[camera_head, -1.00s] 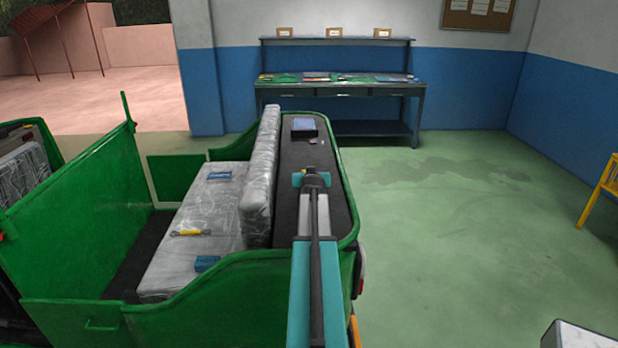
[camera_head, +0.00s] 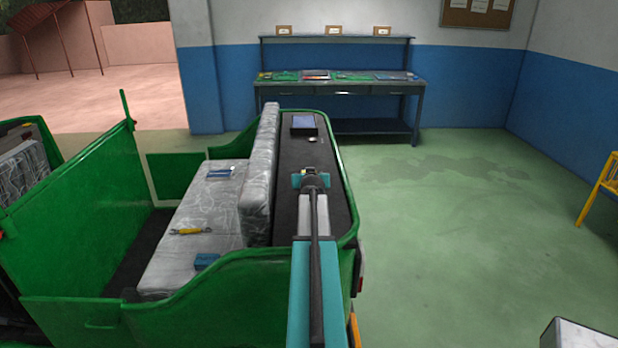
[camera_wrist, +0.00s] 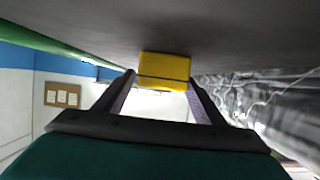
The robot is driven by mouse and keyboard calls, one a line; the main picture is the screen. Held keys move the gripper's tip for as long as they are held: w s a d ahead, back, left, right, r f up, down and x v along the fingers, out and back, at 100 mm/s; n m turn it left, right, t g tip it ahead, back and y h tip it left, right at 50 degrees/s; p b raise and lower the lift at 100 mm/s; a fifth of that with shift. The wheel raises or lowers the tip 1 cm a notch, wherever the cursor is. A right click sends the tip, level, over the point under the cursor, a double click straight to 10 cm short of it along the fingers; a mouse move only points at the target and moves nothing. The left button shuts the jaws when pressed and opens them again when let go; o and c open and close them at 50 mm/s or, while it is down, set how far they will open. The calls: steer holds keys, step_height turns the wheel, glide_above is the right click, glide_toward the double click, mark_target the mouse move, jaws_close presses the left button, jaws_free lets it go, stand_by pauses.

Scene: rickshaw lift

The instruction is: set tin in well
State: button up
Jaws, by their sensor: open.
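A small yellow tin (camera_wrist: 164,70) with a dark line across it rests against the dark surface in the wrist view, which appears upside down. My gripper (camera_wrist: 160,84) is open, with one finger on each side of the tin; I cannot tell whether either touches it. In the head view my gripper (camera_head: 310,178) is over the dark well floor (camera_head: 322,206) behind the green vehicle's seat back. A small yellow patch of the tin (camera_head: 309,170) shows at the fingertips there, mostly hidden by the gripper.
A dark blue box (camera_head: 303,122) and a small item (camera_head: 315,139) lie farther along the well. The patterned seat back (camera_head: 261,180) stands close on the left and a green rim (camera_head: 345,185) on the right. A workbench (camera_head: 340,88) stands behind.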

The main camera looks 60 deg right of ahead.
steer(key=shift+r, duration=0.15)
steer(key=shift+b+v, duration=0.8)
steer(key=shift+v, duration=2.4)
steer(key=shift+b+v, duration=0.65)
steer(key=shift+v, duration=2.15)
